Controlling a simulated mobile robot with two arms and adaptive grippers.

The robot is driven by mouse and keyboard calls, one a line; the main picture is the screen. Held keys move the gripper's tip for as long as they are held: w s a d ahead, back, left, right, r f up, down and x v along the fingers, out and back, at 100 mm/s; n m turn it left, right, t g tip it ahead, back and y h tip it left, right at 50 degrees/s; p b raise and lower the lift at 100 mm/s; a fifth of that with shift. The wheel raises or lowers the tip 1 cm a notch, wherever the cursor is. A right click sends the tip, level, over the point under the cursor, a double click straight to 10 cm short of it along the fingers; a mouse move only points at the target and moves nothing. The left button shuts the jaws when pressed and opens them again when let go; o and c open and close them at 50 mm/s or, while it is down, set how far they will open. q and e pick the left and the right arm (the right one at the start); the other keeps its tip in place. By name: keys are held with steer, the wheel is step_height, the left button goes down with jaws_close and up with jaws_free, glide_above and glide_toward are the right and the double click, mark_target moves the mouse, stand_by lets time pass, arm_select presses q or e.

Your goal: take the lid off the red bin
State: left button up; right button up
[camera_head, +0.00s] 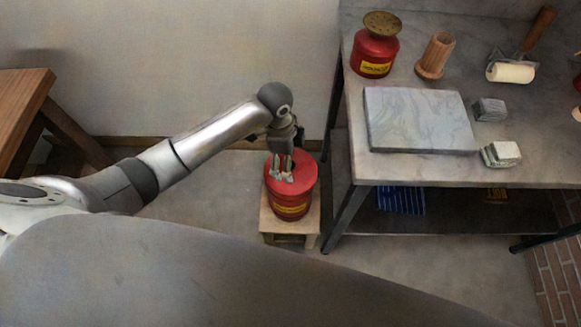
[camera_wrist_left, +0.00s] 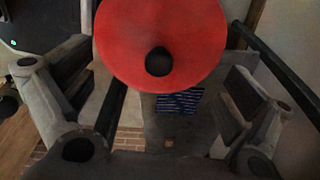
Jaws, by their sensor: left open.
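The red bin (camera_head: 292,213) with a yellow label stands on a small wooden stool. Its round red lid (camera_head: 305,176) sits on top. In the left wrist view the lid (camera_wrist_left: 185,28) fills the upper middle, with a dark round knob (camera_wrist_left: 159,62) at its centre. My left gripper (camera_head: 282,174) reaches down from above over the lid. Its fingers are open, and in the wrist view they stand apart on either side of the knob. I cannot tell whether the fingertips touch the lid. My right gripper is not in view.
The stool (camera_head: 266,226) stands close to the leg of a work table (camera_head: 420,168). On the table are a red can (camera_head: 374,53) with a brass top, a wooden cup (camera_head: 436,56), a roller (camera_head: 511,72), a stone slab (camera_head: 418,118) and small grey blocks. A wooden table (camera_head: 22,95) stands left.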

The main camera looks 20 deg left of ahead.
mark_target(304, 171)
arm_select(q)
steer(key=f, duration=0.3)
steer(key=shift+d+f, duration=0.15)
steer(key=shift+d, duration=0.1)
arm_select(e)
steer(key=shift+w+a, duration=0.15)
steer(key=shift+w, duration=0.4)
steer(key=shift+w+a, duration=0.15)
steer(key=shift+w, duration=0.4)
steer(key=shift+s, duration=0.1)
arm_select(q)
steer(key=c, duration=0.7)
steer(key=shift+s, duration=0.2)
steer(key=c, duration=1.2)
steer(key=shift+c, duration=0.4)
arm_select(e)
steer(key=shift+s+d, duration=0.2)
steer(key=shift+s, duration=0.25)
